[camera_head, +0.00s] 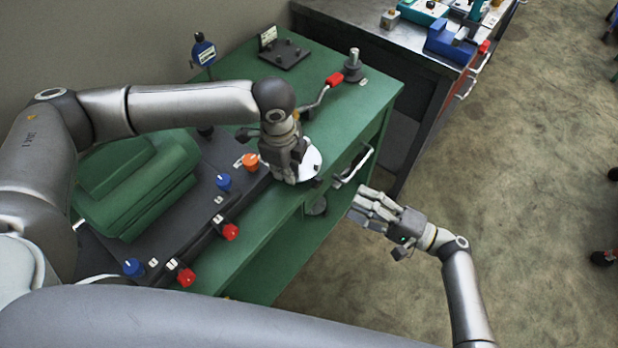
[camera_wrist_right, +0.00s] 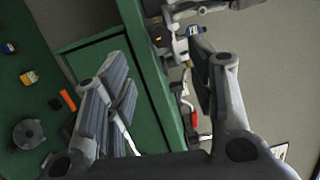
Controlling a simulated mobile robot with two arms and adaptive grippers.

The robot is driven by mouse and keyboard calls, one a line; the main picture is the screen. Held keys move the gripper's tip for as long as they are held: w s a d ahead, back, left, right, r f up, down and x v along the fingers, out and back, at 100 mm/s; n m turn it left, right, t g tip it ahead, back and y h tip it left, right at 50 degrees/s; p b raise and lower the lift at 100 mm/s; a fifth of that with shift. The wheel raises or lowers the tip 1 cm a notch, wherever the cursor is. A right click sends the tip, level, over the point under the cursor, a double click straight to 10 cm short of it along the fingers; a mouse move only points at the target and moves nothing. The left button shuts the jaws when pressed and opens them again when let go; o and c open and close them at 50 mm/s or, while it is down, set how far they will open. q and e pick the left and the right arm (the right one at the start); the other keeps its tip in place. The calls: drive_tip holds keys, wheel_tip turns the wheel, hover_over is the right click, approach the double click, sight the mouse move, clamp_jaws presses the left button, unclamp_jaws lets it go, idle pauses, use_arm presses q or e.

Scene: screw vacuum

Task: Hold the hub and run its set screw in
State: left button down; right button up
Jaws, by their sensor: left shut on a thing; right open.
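My left gripper (camera_head: 288,172) points down at the front edge of the green bench. It is shut on what looks like the hub, a pale round disc (camera_head: 312,164) mostly covered by the fingers. The set screw cannot be made out. My right gripper (camera_head: 368,208) is open and empty, out past the bench's front edge, to the right of and below the left gripper. In the right wrist view its spread fingers (camera_wrist_right: 160,105) have nothing between them.
The green bench (camera_head: 225,262) carries a dark machine bed with blue, red and orange knobs (camera_head: 250,160). A red-tipped bent metal handle (camera_head: 335,79) and a grey post on a round base (camera_head: 353,68) stand behind. A drawer handle (camera_head: 352,166) sticks out at the front. Open floor lies right.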

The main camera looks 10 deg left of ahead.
sight(319, 185)
drive_tip(key=s+r+n+t+h, duration=0.1)
drive_tip(key=s+n+t+h, duration=0.3)
drive_tip(key=n, duration=1)
drive_tip(key=shift+t+y, duration=0.4)
drive_tip(key=shift+t, duration=0.1)
drive_tip(key=x, duration=1.1)
drive_tip(key=shift+s+a, duration=0.15)
drive_tip(key=c, duration=1)
